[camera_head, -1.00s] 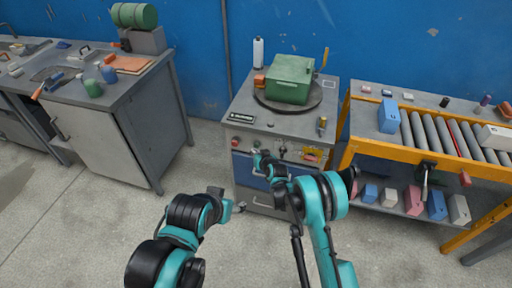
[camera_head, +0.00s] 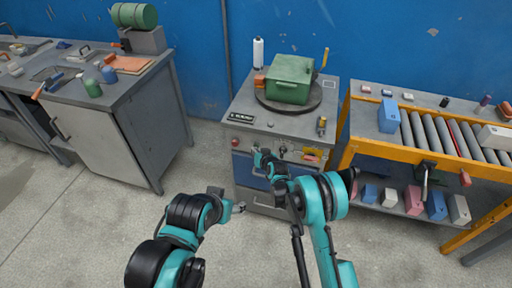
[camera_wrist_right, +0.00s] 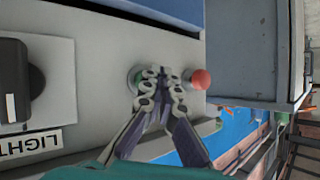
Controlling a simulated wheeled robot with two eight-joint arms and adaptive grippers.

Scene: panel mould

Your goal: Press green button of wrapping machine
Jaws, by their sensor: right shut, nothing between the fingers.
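The wrapping machine (camera_head: 240,165) is a grey cabinet with a green box (camera_head: 290,80) on its round turntable. A red button (camera_head: 236,142) shows on its front panel in the head view, and a red button (camera_wrist_right: 200,79) stands right of my fingers in the wrist view. The green button (camera_wrist_right: 133,77) sits in a ring, largely hidden behind the fingertips. My right gripper (camera_wrist_right: 163,76) is shut and empty, its tips over or just beside the green button; contact is unclear. In the head view the right gripper (camera_head: 262,156) is at the panel. My left gripper (camera_head: 232,203) hangs in front of the cabinet, its jaws unclear.
A black knob (camera_wrist_right: 14,80) with a LIGHT label is on the panel in the wrist view. A roller conveyor (camera_head: 440,130) with orange rails stands close on the right. A workbench (camera_head: 110,120) with tools is on the left. The floor between is clear.

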